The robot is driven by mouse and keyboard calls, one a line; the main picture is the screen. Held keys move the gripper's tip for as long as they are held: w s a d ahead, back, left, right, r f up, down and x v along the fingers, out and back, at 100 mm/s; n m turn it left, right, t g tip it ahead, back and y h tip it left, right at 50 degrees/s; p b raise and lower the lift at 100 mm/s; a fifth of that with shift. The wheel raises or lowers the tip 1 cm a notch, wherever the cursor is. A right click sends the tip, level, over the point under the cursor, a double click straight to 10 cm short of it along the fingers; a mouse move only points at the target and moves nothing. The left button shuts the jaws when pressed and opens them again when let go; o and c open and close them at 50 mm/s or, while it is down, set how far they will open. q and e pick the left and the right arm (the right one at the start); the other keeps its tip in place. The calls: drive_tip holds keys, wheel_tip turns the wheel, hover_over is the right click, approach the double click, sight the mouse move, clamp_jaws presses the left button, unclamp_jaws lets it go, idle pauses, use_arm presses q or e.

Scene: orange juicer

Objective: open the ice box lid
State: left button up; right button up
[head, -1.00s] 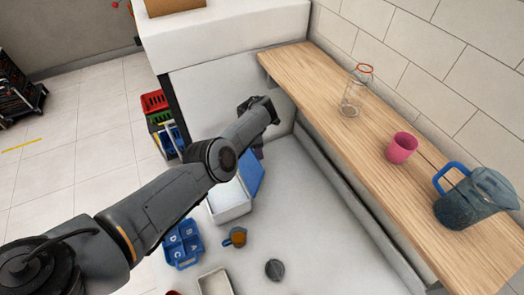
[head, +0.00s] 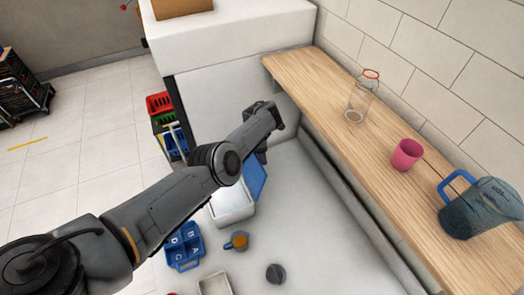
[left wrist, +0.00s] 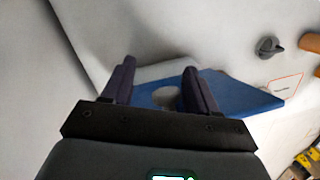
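The ice box (head: 233,213) is a white box on the grey-white counter, partly hidden behind my left arm. Its blue lid (head: 258,181) stands raised and tilted up along the far right side, so the box's pale inside shows. The lid also shows in the left wrist view (left wrist: 245,97), beyond and to the right of the fingers. My left gripper (left wrist: 159,66) is open, its two dark fingers apart with nothing clearly held between them. The right finger overlaps the lid in that view; I cannot tell whether they touch. My right gripper is not in view.
A blue lettered caddy (head: 183,247), an orange-brown mug (head: 237,241) and a dark round juicer-like piece (head: 275,273) are near the box. A wooden shelf (head: 310,82) on the right holds a glass jar (head: 359,99), pink cup (head: 406,155) and pitcher (head: 482,208).

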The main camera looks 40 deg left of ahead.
use_arm(q)
wheel_tip(320, 180, up, 11)
drive_tip(key=a+p, duration=0.1)
drive_tip(key=shift+s+a+f, duration=0.15)
drive_tip(key=shift+a+f, duration=0.05)
drive_tip(key=shift+a, duration=0.2)
idle(0.3)
